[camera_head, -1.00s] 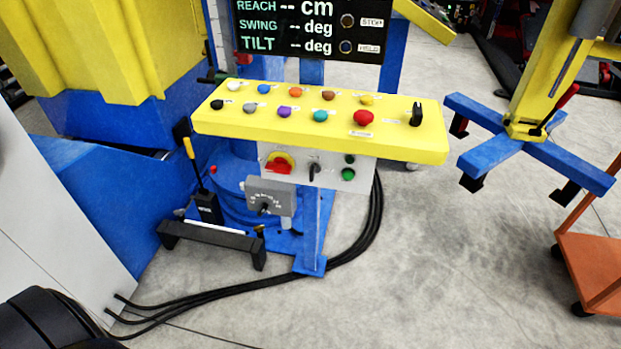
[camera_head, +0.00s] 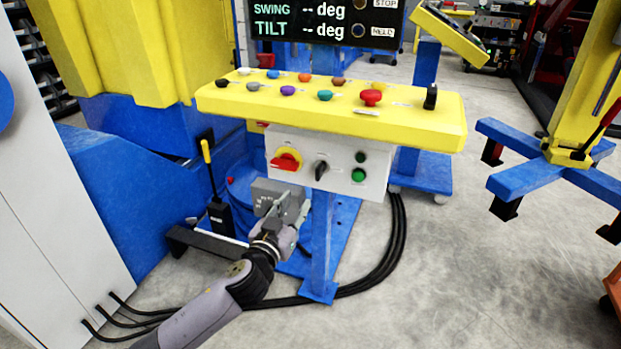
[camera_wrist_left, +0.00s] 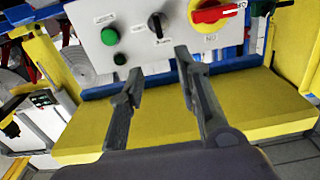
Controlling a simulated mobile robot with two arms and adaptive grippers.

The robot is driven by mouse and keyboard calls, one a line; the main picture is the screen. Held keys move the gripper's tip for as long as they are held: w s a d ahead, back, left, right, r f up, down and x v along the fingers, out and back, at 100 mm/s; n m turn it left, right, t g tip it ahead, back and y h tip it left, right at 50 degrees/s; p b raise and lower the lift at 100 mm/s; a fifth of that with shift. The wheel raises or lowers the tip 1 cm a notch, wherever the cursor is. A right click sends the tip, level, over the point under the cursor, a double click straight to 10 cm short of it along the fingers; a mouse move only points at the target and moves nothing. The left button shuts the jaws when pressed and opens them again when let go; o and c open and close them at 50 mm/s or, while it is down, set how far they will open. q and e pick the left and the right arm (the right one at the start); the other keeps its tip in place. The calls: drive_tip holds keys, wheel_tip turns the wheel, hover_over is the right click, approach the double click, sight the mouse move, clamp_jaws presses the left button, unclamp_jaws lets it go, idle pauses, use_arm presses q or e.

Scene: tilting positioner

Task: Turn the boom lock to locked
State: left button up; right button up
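The panel carries a black selector knob (camera_head: 321,171) and a red rotary switch on a yellow disc (camera_head: 286,160). In the wrist view the black knob (camera_wrist_left: 156,25) lies beyond the gap between the fingertips, apart from them. I cannot read which control is labelled boom lock. My right gripper is out of view.
A yellow console (camera_head: 440,120) with several coloured buttons overhangs the panel. Two green buttons (camera_head: 358,174) sit right of the black knob. A blue post (camera_head: 320,245) stands below, with black cables (camera_head: 390,250) beside it.

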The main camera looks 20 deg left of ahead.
use_arm(q)
approach(317, 171)
drive_tip(key=w, duration=0.7)
drive_tip(key=w+b, duration=0.1)
drive_tip(key=w, duration=0.2)
drive_tip(key=shift+w+d, duration=0.2)
drive_tip(key=shift+w, duration=0.55)
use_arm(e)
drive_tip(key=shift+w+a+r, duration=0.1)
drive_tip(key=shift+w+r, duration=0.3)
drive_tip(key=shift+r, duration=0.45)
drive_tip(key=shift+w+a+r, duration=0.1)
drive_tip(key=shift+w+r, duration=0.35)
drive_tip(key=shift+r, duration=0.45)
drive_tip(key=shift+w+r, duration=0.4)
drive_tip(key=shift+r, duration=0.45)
use_arm(q)
clamp_jaws()
